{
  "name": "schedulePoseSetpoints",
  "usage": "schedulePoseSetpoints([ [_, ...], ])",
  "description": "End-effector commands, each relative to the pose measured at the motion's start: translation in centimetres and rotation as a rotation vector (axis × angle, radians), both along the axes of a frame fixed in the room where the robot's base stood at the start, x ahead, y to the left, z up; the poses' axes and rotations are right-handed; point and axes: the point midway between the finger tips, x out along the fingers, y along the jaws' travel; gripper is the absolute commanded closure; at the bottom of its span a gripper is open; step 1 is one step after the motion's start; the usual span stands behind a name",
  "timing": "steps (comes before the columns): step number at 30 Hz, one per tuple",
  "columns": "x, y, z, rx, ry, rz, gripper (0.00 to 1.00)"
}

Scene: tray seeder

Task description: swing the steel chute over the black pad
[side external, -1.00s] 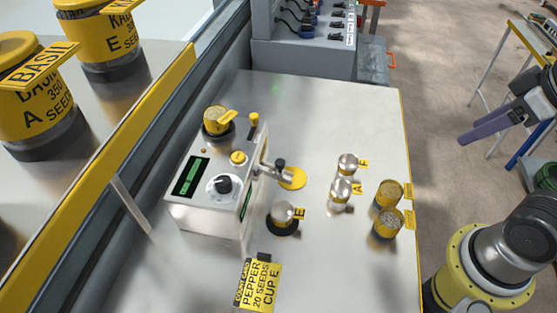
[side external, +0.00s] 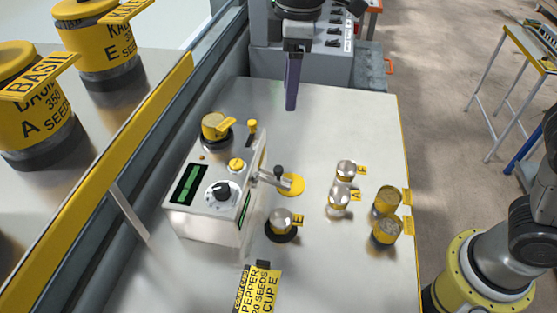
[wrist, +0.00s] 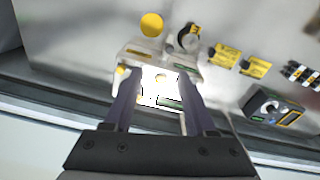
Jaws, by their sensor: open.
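The white seeder box (side external: 205,215) stands left of the table's middle. My gripper (side external: 291,104) is open and empty, pointing down above the back of the table, clear of the chute. Its two fingers (wrist: 156,92) stand apart in the wrist view.
Cups A (side external: 339,197) and F (side external: 346,171) and two yellow jars (side external: 387,200) stand on the right. A pepper count card (side external: 258,288) is at the front. A yellow-edged shelf (side external: 125,145) with large jars bounds the left. The back right of the table is clear.

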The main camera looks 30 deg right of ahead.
Motion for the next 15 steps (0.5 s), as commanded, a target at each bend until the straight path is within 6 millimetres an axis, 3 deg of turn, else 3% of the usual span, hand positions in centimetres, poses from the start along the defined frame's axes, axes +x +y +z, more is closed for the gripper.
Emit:
schedulePoseSetpoints([
  [3, -0.1, 2.0, -2.4, -0.024, 0.043, 0.039, 0.44],
  [6, -0.4, 2.7, -3.3, -0.033, 0.057, 0.056, 0.44],
  [11, -0.5, 2.8, -4.6, -0.033, 0.057, 0.057, 0.44],
  [15, -0.6, 2.7, -7.1, -0.033, 0.059, 0.056, 0.44],
])
